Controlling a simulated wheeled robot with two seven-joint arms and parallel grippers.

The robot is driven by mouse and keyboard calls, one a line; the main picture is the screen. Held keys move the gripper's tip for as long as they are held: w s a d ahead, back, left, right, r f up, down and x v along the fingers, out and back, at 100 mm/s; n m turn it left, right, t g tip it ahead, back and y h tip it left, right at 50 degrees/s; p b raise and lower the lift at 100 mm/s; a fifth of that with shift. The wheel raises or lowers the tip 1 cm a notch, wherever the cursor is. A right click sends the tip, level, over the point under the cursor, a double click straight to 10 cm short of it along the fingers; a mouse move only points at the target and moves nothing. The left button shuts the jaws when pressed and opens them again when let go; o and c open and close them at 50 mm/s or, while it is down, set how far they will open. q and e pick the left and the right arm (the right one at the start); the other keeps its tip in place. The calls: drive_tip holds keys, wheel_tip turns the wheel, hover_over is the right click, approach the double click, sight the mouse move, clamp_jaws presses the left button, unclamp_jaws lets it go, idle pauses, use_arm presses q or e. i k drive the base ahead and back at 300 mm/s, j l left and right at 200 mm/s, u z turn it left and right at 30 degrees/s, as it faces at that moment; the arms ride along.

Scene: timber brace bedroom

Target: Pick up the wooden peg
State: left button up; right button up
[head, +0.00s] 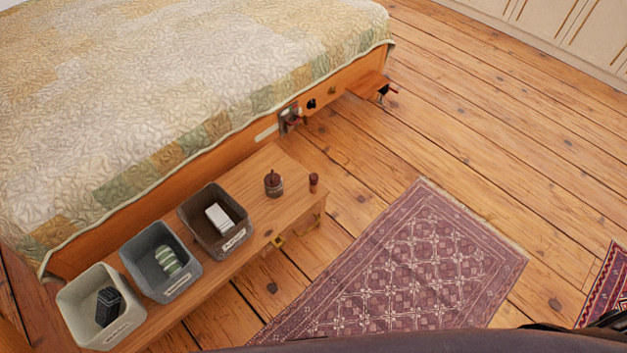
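A small reddish-brown upright cylinder (313,183), which looks like the wooden peg, stands near the right end of a low wooden bench (262,218). It is small in the view, so its exact shape is hard to tell. A short, dark brown jar-like object (273,184) stands to its left, apart from it. Neither of my grippers shows in the head view.
Three labelled bins, pale (70,308), grey (135,262) and brown (190,222), line the bench, each holding something. A quilted bed (180,90) stands behind, with metal hardware (289,117) on its rail. A purple rug (400,265) covers floor at right.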

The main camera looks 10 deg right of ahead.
sight(314, 178)
drive_tip(key=i+l, duration=0.25)
drive_tip(key=l, duration=0.15)
drive_tip(key=i+l+u, duration=0.4)
drive_tip(key=l, duration=0.25)
drive_tip(key=l+u, duration=0.45)
drive_tip(key=l, duration=0.2)
drive_tip(key=i, duration=0.05)
